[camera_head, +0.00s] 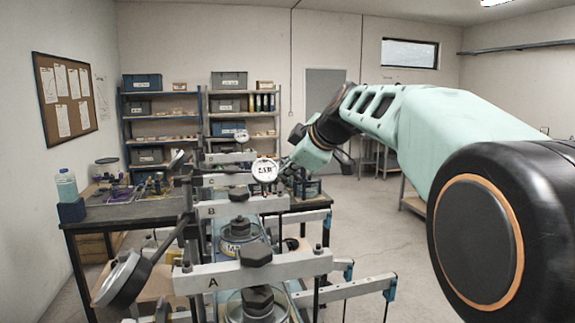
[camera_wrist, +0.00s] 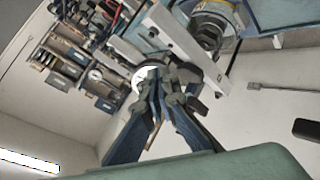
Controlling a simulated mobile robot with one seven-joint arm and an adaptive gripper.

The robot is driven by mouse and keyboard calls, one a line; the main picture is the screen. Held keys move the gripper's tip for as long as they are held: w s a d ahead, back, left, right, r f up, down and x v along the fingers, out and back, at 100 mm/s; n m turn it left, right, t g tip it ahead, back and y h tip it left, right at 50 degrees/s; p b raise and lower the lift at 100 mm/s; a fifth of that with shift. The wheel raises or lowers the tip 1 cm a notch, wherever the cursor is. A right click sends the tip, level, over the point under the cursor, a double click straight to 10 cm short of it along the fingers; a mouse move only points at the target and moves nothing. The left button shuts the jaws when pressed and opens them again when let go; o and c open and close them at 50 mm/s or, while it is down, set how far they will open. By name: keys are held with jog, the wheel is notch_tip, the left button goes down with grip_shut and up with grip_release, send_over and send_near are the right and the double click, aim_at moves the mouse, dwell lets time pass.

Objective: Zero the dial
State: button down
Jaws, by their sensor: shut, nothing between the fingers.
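A round white dial (camera_head: 265,169) with dark marks stands on lever frame B (camera_head: 245,206) in the head view. A second dial (camera_head: 241,135) is farther back, and a large dark-rimmed dial (camera_head: 121,278) is tilted nearly edge-on at front left. My gripper (camera_head: 285,173) is just right of the dial on frame B, small and partly hidden. In the wrist view, my gripper's fingertips (camera_wrist: 154,73) are closed together and empty, overlapping a white dial face (camera_wrist: 143,76). Whether they touch it cannot be told. The pointers are too small to read.
Frame A (camera_head: 225,278) stands in front, with weights and long bars around it. A dark bench (camera_head: 95,222) carries a bottle (camera_head: 66,185) at its left end. Shelves (camera_head: 160,118) with bins line the back wall. Floor at the right (camera_head: 385,245) is clear.

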aim_at(265, 170)
jog(key=w+f, duration=0.1)
jog(key=f, duration=0.1)
jog(key=w+a+f+b, duration=0.1)
jog(key=w, duration=0.1)
jog(key=shift+w+f, duration=0.3)
jog(key=shift+f, duration=0.05)
jog(key=shift+w+a+r, duration=0.1)
jog(key=shift+a+r, duration=0.15)
jog(key=shift+r, duration=0.1)
dwell(0.6)
jog(key=shift+w+r, duration=0.1)
jog(key=shift+w+d+r, duration=0.55)
jog(key=shift+w+r, duration=0.2)
jog(key=shift+w, duration=0.1)
